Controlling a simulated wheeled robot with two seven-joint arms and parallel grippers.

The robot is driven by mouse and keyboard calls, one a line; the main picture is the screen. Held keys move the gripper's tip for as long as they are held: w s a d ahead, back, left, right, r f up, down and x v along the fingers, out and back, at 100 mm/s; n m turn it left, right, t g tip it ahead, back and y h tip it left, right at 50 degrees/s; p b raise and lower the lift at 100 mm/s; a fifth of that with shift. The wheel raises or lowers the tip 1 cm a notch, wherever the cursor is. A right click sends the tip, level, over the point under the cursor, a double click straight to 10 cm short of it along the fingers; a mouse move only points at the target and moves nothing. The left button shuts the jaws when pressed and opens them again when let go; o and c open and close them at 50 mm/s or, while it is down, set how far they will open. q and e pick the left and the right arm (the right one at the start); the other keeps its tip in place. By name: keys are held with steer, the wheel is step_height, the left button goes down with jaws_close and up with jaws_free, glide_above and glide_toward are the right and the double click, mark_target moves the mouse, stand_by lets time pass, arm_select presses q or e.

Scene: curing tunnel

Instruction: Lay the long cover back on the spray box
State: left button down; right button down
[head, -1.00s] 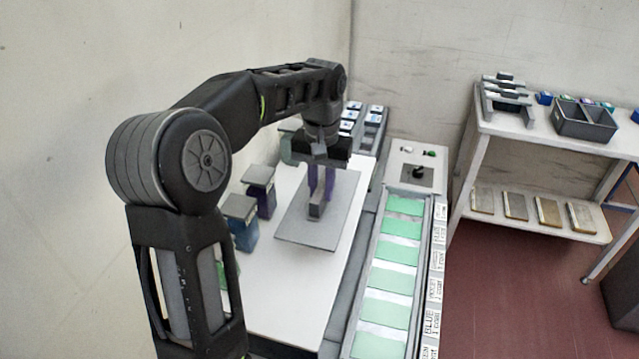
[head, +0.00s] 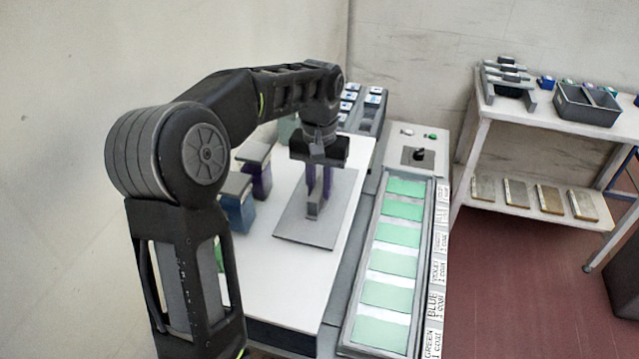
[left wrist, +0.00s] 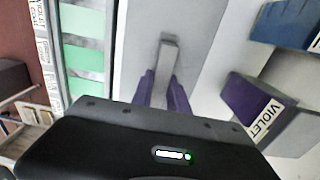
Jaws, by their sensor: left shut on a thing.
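My left gripper (head: 319,180) has its purple fingers shut on the grey block handle (head: 314,206) of a flat grey cover (head: 337,205). The cover is level over a long white surface (head: 290,300); the gap beneath it is hard to judge. In the left wrist view the fingers (left wrist: 163,90) grip the handle (left wrist: 168,55) from both sides, with the cover (left wrist: 140,50) beneath. No separate open spray box can be made out; I cannot tell whether the white surface belongs to it. My right gripper is out of view.
Blue (head: 238,212) and violet (head: 262,180) grey-topped containers stand left of the cover. A trough of green panels (head: 389,263) runs along the right, with a switch box (head: 432,143) at its far end. A white shelf table (head: 480,110) stands at the back right.

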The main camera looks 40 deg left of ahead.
mark_target(320, 185)
arm_select(q)
steer(key=shift+f, duration=0.45)
stand_by(0.5)
steer(key=c, duration=1.2)
jaws_free()
step_height(320, 185, up, 4)
steer(key=shift+r+b, duration=0.1)
steer(key=shift+b, duration=0.35)
step_height(320, 185, up, 3)
steer(key=shift+r+p, duration=0.1)
steer(key=shift+p, duration=0.75)
steer(key=shift+r, duration=0.25)
steer(key=shift+f, duration=0.1)
